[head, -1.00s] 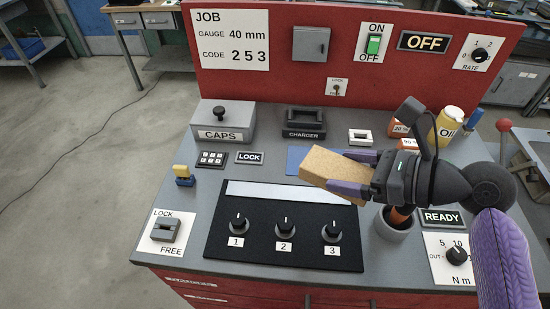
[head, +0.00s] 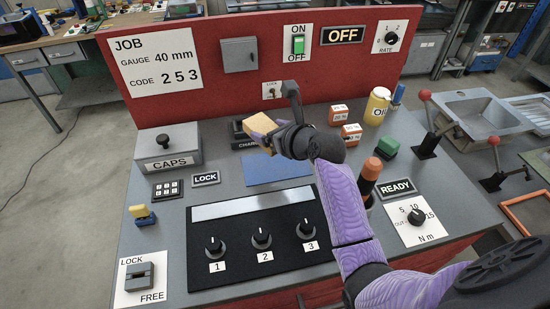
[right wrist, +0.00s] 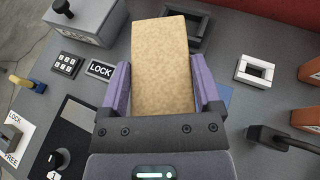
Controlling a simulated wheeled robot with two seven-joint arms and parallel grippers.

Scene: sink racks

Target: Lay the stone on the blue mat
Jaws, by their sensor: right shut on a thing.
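The stone is a tan, speckled block (head: 259,123), held between the fingers of my right gripper (head: 264,136). In the right wrist view the stone (right wrist: 166,60) sticks out past both purple fingers, which press its sides. The blue mat (head: 272,170) lies flat on the grey bench top, bare in the head view. The stone appears beyond the mat's far edge, in front of the charger, apparently raised; its exact height is unclear. A sliver of the mat (right wrist: 226,96) shows beside the right finger in the wrist view. My left gripper is not in view.
The charger (head: 238,134) is partly hidden behind the stone and gripper. The caps box (head: 168,148) stands to the left and the black knob panel (head: 230,235) lies nearer.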

